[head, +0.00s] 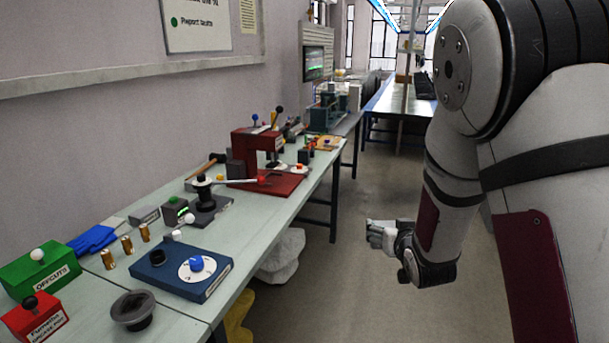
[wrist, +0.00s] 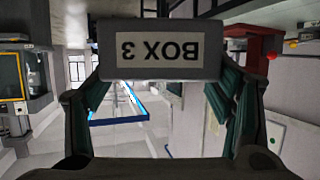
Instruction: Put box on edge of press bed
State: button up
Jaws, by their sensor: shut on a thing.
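A grey box with a white label reading "BOX 3" (wrist: 160,52), upside down in the picture, is between the fingers of my gripper (wrist: 163,75) in the wrist view. My gripper (head: 384,236) is shut on it. In the head view the gripper is out over the aisle, right of the bench and apart from it; the box is hard to make out there. The red press (head: 245,146) stands on the bench, with a flat red bed (head: 278,184) at its foot. The press also shows upside down in the wrist view (wrist: 257,48).
The long bench (head: 110,275) runs along the left wall. A lever tool (head: 208,204), a blue box with a dial (head: 182,271), brass cylinders (head: 127,245) and a green offcuts box (head: 40,268) stand nearer. The aisle floor (head: 340,280) is clear.

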aim_at(288, 183)
jog(key=i+z, duration=0.1)
jog(key=i, duration=0.35)
jog(key=i+j+z, duration=0.15)
jog(key=i, duration=0.35)
jog(key=i+j+z, duration=0.1)
jog(key=i, duration=0.35)
jog(key=i+j+z, duration=0.1)
jog(key=i, duration=0.35)
jog(key=j, duration=0.1)
